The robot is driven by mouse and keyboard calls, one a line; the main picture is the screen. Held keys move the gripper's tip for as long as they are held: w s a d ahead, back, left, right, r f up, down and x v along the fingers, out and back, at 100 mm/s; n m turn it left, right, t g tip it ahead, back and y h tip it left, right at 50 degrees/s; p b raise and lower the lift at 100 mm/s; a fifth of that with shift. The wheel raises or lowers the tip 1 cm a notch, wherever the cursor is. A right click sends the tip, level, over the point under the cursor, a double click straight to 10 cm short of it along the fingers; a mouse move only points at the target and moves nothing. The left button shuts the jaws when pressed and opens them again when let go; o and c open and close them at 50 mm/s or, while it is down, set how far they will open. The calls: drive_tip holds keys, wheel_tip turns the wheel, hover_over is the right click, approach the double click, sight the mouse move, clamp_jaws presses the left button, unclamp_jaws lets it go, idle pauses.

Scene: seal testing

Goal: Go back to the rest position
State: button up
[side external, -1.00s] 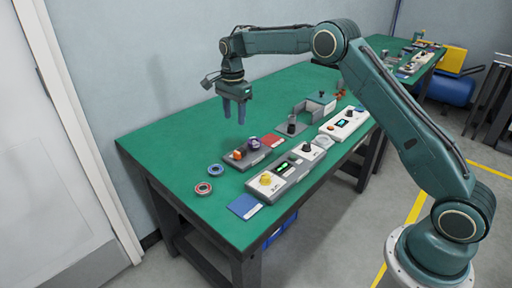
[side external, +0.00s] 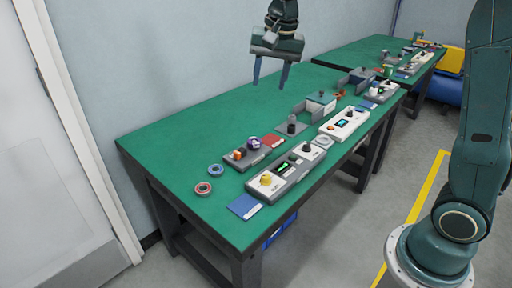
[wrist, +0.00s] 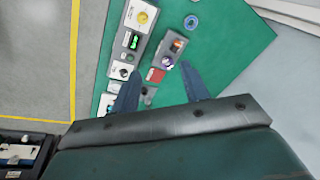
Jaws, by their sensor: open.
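My gripper (side external: 271,76) is open and empty, high above the back part of the green table (side external: 180,138) in the side view. Its two blue-grey fingers point down and stand apart. In the wrist view my gripper (wrist: 160,90) shows its fingers spread, with nothing between them held. Below them the table shows with a red card (wrist: 156,75) and a grey tray (wrist: 170,52) holding an orange and a purple part. No object touches the fingers.
On the table stand a white device with a yellow knob (side external: 266,181), a blue card (side external: 245,206), a blue ring (side external: 216,170), a red ring (side external: 203,188) and a white device with a screen (side external: 343,123). A second green table (side external: 355,57) stands behind. The air around my gripper is clear.

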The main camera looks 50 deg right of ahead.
drive_tip(key=s+a+f+n+t, duration=0.1)
drive_tip(key=s+n, duration=0.4)
drive_tip(key=s, duration=0.8)
drive_tip(key=s+a+f+n+t, duration=0.1)
drive_tip(key=s+n, duration=0.4)
drive_tip(key=s, duration=0.9)
drive_tip(key=shift+f+t, duration=0.2)
drive_tip(key=shift+t, duration=0.4)
